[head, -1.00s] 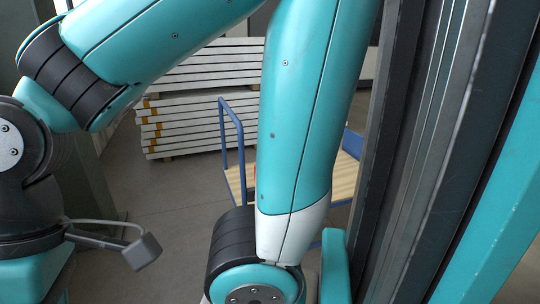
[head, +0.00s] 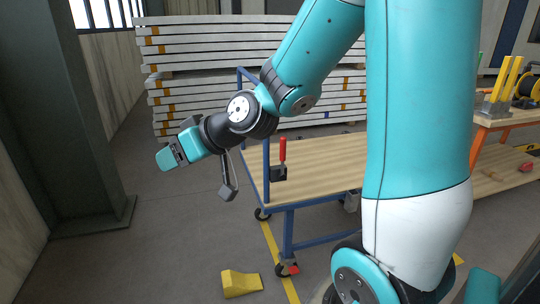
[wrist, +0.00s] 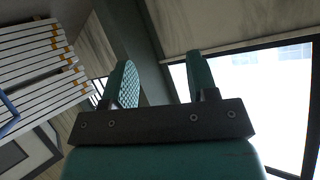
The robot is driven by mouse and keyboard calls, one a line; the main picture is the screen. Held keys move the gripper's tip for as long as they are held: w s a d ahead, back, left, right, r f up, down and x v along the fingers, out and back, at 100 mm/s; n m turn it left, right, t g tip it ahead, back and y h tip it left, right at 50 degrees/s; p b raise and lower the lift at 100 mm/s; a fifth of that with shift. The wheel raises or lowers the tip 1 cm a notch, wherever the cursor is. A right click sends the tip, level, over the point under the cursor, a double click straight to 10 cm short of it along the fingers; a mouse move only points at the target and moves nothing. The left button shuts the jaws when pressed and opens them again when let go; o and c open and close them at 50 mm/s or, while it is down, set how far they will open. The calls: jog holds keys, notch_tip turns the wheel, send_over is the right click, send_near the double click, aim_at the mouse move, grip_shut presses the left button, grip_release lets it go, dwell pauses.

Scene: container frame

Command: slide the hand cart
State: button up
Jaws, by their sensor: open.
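The hand cart (head: 310,165) has a light wooden deck, a blue frame and dark caster wheels. Its blue push handle (head: 266,170) rises at the left end. A red-handled black piece (head: 282,160) stands at the deck's left part. My gripper (head: 166,157) is in the air left of the handle, apart from it and pointing left. In the wrist view my gripper (wrist: 160,72) has its two fingers spread with nothing between them. A blue bar, likely the cart's handle (wrist: 7,112), shows at the left edge there. My arm hides the deck's right part.
A yellow wedge (head: 241,284) lies on the floor beside the cart's front wheel. Stacked white panels (head: 205,45) stand behind the cart. A dark column (head: 75,110) stands at left. A workbench (head: 500,122) is at right. Floor between column and cart is clear.

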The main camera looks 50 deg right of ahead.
jog(key=w+d+f+m+t+h+b, duration=0.2)
jog(key=d+f+h+b, duration=0.15)
jog(key=d, duration=0.45)
jog(key=w+d+f+m+t+h+b, duration=0.25)
jog(key=d+f, duration=0.25)
jog(key=d, duration=0.3)
jog(key=s+d+f+m+h+b, duration=0.2)
jog(key=d+h, duration=0.2)
jog(key=d, duration=0.3)
jog(key=s+d+f+m+h+b, duration=0.1)
jog(key=s+d+m+h+b, duration=0.15)
jog(key=d+h, duration=0.4)
jog(key=w+d+y+p, duration=0.2)
jog(key=w+d+p, duration=0.8)
jog(key=w+p, duration=0.3)
jog(key=shift+x, duration=0.75)
jog(key=shift+w+a, duration=0.1)
jog(key=shift+a, duration=0.05)
grip_shut()
